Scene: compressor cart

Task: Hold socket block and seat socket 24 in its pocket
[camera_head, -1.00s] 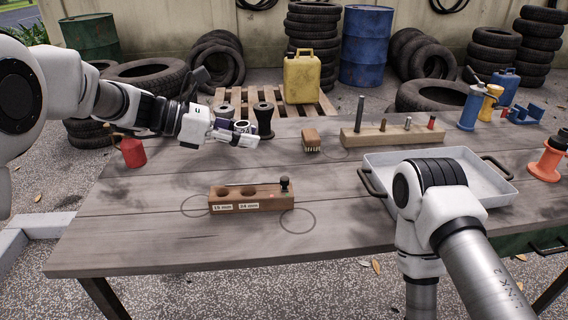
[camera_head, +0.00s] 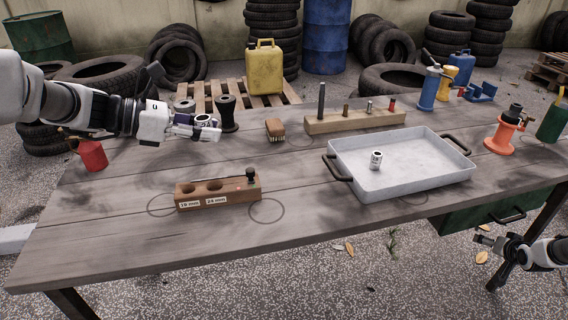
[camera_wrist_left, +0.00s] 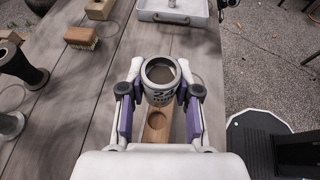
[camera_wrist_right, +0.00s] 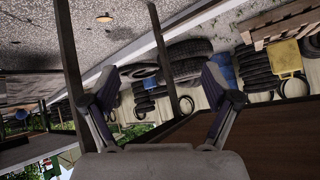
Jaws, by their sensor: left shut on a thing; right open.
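The socket block (camera_head: 225,199) is a brown wooden block near the table's front. It has two empty round pockets, labelled with mm sizes, one reading 24 mm, and a dark knob-topped piece at its right end. My left gripper (camera_head: 207,129) is shut on a silver socket (camera_wrist_left: 162,83), held upright above the table behind the block. Its dark marking begins with a 2; the rest is unclear. In the left wrist view the block (camera_wrist_left: 157,133) shows partly, below the socket. My right gripper (camera_head: 484,240) is open and empty off the table's front right edge; its spread fingers show in the right wrist view (camera_wrist_right: 162,80).
A grey tray (camera_head: 420,165) holds another silver socket (camera_head: 376,160). Behind are a brush (camera_head: 275,129) and a wooden rack (camera_head: 350,122) of pegs. A red can (camera_head: 92,155) stands left, an orange spool (camera_head: 501,138) right. The table around the block is clear.

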